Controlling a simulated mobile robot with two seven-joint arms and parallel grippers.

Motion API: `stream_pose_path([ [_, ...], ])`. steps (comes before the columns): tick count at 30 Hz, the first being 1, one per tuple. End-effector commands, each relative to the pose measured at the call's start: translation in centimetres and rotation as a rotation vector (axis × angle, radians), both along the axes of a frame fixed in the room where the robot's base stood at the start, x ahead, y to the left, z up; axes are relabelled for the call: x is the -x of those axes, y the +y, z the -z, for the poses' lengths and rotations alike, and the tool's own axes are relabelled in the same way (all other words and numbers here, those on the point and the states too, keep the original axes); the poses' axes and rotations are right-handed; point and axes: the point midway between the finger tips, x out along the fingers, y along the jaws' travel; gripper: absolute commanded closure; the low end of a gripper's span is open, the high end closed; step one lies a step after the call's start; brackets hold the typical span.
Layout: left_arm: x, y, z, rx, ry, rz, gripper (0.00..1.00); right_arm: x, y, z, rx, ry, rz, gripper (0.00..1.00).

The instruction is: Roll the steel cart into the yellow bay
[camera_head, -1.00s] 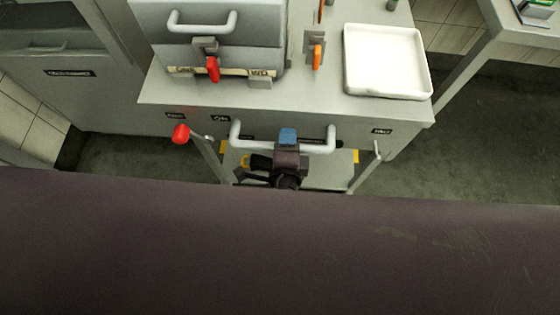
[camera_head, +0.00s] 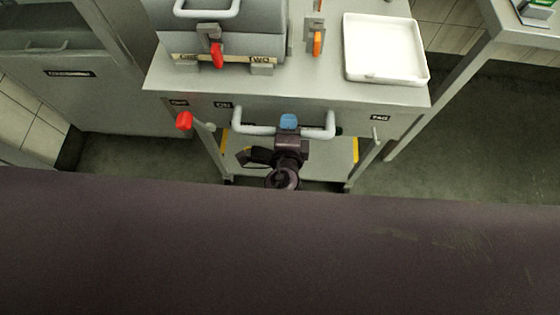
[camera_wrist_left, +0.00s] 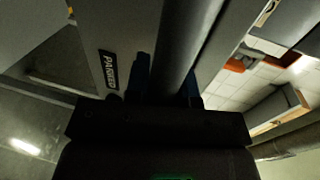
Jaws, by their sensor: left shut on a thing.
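The steel cart (camera_head: 300,92) stands in the middle of the head view, with a pale tubular handle (camera_head: 252,129) on its near side. My left gripper (camera_head: 288,122), dark with blue fingertips, is shut on the middle of this handle. In the left wrist view the handle bar (camera_wrist_left: 190,45) runs between the blue fingers. Yellow strips (camera_head: 355,150) show low down between the cart's legs; I cannot tell whether they are the bay's floor marking. My right gripper is out of view.
A white tray (camera_head: 385,72) and a grey box with a red lever (camera_head: 217,55) sit on the cart. A red knob (camera_head: 184,121) sticks out at its near left. A grey cabinet (camera_head: 100,100) stands left, a table (camera_head: 520,30) right. Floor (camera_head: 450,140) is open at right.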

Motion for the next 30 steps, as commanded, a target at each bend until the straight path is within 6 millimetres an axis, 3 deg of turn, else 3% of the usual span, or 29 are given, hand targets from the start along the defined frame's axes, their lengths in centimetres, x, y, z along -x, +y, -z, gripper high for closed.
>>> stream_pose_path([
  [30,-3.8,0.1,0.0,0.000,0.001,-0.002,1.00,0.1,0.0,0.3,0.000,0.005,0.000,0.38],
])
